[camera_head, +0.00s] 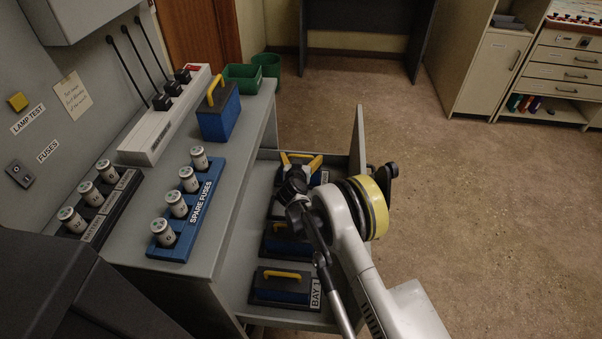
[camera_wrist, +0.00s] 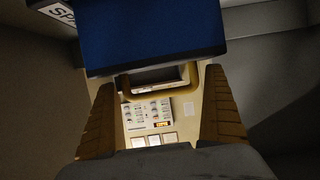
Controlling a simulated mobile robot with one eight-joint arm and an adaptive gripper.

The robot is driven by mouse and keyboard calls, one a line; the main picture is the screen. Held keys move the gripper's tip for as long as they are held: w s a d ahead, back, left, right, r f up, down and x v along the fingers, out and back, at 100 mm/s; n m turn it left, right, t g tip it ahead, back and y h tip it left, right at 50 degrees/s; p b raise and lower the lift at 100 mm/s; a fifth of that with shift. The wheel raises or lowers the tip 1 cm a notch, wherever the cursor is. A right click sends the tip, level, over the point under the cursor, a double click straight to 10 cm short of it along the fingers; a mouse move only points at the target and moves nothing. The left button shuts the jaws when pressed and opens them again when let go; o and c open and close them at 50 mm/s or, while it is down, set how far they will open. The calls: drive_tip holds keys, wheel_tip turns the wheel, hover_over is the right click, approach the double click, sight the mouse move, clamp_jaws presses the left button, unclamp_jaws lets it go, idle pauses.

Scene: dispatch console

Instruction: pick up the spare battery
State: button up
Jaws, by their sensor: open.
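A blue battery (camera_wrist: 155,35) fills the top of the wrist view, with a tan-yellow handle loop (camera_wrist: 190,85) below its edge. A partly cut-off label starting "SP" (camera_wrist: 58,12) shows beside it. My gripper (camera_wrist: 160,82) is open, one finger on each side of the handle, with gaps visible. In the head view my gripper (camera_head: 301,159) is over the far end of the open drawer, hiding most of the battery there. Two more blue batteries with yellow handles lie nearer in the drawer, one by the BAY 1 label (camera_head: 283,287) and one in the middle (camera_head: 274,240).
Another blue battery with a yellow handle (camera_head: 220,120) stands on the desk. A blue spare-fuses rack (camera_head: 205,205) is at the desk's edge. The drawer's right wall (camera_head: 358,145) rises close beside my gripper. Open floor lies to the right.

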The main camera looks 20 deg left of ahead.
drive_tip(key=c, duration=1.2)
drive_tip(key=shift+r, duration=0.15)
